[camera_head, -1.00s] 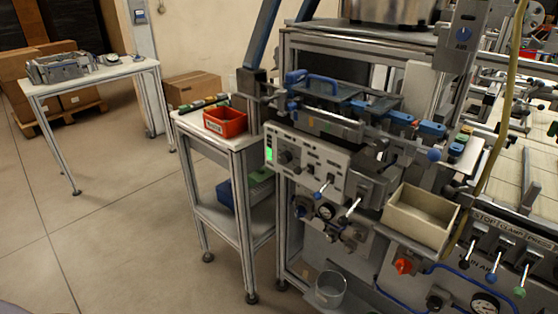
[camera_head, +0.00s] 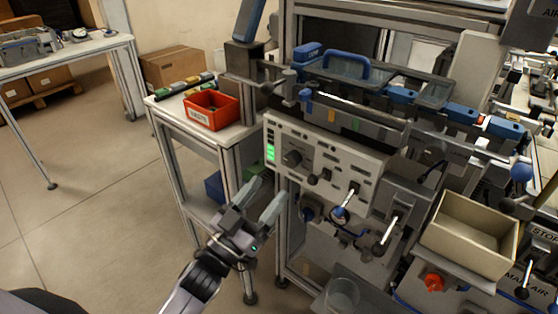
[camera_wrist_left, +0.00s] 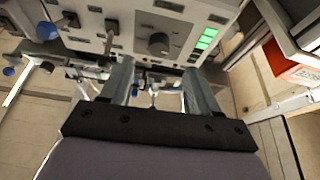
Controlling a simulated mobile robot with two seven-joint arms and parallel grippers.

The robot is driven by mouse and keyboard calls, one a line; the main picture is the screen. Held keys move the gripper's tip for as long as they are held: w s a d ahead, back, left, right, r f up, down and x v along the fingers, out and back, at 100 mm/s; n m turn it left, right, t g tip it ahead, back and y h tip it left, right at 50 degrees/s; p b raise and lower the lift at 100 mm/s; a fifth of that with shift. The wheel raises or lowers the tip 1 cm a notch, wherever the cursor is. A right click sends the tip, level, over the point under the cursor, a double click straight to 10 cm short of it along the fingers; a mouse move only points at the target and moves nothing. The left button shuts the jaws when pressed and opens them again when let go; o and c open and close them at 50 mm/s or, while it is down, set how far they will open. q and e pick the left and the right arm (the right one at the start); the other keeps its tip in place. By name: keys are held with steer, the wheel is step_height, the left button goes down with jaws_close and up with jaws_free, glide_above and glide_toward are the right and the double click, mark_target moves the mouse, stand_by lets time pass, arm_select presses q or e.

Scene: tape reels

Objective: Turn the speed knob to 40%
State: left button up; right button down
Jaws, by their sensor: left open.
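The knob's exact setting is too small to read. My left gripper (camera_head: 260,197) is open and empty, below and left of the knob, apart from it. In the left wrist view its two fingers (camera_wrist_left: 158,80) stand wide apart. My right gripper is not in view.
Levers (camera_head: 350,198) stick out below the panel. A beige bin (camera_head: 470,232) is at the right. A red bin (camera_head: 211,109) stands on a small side table at the left. A blue-handled cover (camera_head: 345,66) and rail lie above the panel. The floor at left is open.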

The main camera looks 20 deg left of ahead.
mark_target(290, 162)
arm_select(q)
steer(key=shift+p+x, duration=0.5)
steer(key=shift+x, duration=3.05)
steer(key=shift+d, duration=0.1)
steer(key=c, duration=1)
